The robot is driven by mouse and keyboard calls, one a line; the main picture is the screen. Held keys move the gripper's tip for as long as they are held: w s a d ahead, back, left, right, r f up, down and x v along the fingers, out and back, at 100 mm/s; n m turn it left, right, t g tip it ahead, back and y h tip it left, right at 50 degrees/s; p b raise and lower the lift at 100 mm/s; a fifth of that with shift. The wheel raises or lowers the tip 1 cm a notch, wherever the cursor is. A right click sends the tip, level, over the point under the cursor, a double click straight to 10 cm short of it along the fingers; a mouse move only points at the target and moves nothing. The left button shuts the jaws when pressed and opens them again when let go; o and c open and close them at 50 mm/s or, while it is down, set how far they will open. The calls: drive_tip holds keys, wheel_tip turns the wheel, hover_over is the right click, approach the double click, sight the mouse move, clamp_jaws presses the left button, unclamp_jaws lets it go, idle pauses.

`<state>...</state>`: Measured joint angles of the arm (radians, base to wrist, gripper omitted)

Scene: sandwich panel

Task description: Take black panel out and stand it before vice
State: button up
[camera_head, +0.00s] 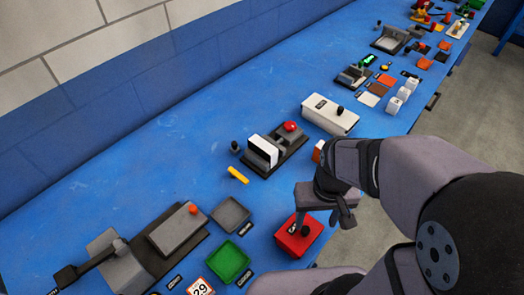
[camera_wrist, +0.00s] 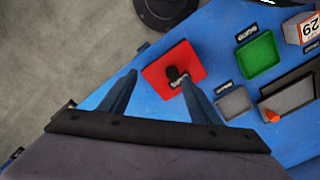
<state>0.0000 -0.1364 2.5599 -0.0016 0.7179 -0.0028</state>
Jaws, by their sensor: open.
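A dark grey vice (camera_head: 285,155) with a red knob stands mid-bench in the head view. A block with a white face (camera_head: 264,146) and a dark top edge sits in it; I cannot tell which layer is the black panel. The vice is out of the wrist view.
A yellow piece (camera_head: 238,174) and a small black knob (camera_head: 235,146) lie left of the vice. A white box (camera_head: 330,114) stands behind it. A grey tray (camera_head: 231,214), a green tray (camera_head: 229,262) and a grey machine (camera_head: 175,230) are at lower left.

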drive_tip(key=o, duration=1.1)
drive_tip(key=shift+w+r+n, duration=0.2)
drive_tip(key=shift+w+n, duration=0.2)
drive_tip(key=shift+w, duration=0.1)
drive_tip(key=w+a+r+n+p, duration=0.1)
drive_tip(key=w+a+n, duration=0.1)
drive_tip(key=w+n, duration=0.5)
drive_tip(key=w+a+r+n+p, duration=0.1)
drive_tip(key=w+a+r+n, duration=0.15)
drive_tip(key=w+n, duration=0.45)
drive_tip(key=n+t+h+p, duration=0.1)
drive_tip(key=n, duration=1)
hover_over(263, 144)
drive_tip(key=s, duration=0.2)
drive_tip(key=shift+a+f, duration=0.1)
drive_tip(key=shift+f, duration=0.65)
drive_tip(key=shift+w+a+f+n, duration=0.1)
drive_tip(key=shift+w+a+n, duration=0.25)
drive_tip(key=shift+n, duration=0.25)
drive_tip(key=shift+w+d+f+p, duration=0.2)
drive_tip(key=shift+f+p, duration=0.4)
drive_tip(key=shift+f, duration=0.6)
drive_tip(key=shift+w+d+f+p, duration=0.1)
drive_tip(key=shift+w+f+p, duration=0.15)
drive_tip(key=shift+f+p, duration=0.65)
drive_tip(key=shift+w+d+f+p, duration=0.2)
drive_tip(key=shift+f+p, duration=0.1)
drive_tip(key=shift+f, duration=1.15)
